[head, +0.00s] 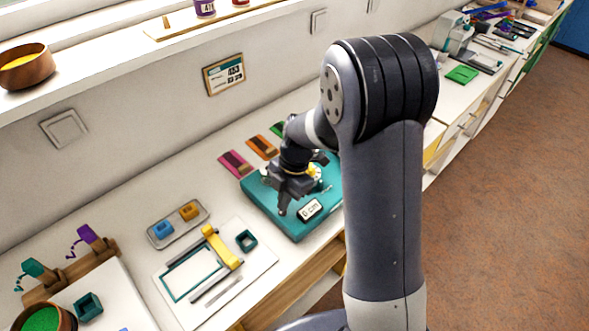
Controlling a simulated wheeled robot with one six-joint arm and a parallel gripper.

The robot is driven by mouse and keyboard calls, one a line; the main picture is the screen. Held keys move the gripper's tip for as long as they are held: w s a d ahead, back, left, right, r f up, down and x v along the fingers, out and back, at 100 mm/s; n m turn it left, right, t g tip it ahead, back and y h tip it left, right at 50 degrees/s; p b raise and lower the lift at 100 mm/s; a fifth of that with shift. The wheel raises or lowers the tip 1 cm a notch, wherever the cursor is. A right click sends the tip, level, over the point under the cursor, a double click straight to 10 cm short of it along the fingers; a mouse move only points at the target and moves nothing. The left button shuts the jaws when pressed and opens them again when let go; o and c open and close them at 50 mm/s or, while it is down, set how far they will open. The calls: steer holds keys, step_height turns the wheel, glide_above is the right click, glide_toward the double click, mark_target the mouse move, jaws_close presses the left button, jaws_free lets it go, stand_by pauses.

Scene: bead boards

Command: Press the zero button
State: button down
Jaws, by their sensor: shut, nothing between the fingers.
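A teal box (290,228) lies on the counter, with a small white display (311,209) reading "0 cm" near its front edge. My gripper (284,209) points down over the box, just left of the display. Its fingers look shut and hold nothing. I cannot tell whether the tip touches the box. A small yellow part (312,170) shows behind the gripper, partly hidden by it. I cannot make out which part is the zero button; my gripper and arm hide some of the box top.
Pink (235,163) and orange (262,147) slabs lie behind the box. To the left are a grey tray (161,243) with blue and yellow blocks, and a white board (258,262) with a yellow bar (222,248). A framed card (224,75) hangs on the wall.

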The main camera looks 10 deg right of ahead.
steer(key=b+v, duration=0.1)
steer(key=v, duration=1.1)
steer(key=c, duration=2.2)
jaws_free()
steer(key=shift+s+a, duration=0.1)
steer(key=shift+a, duration=0.05)
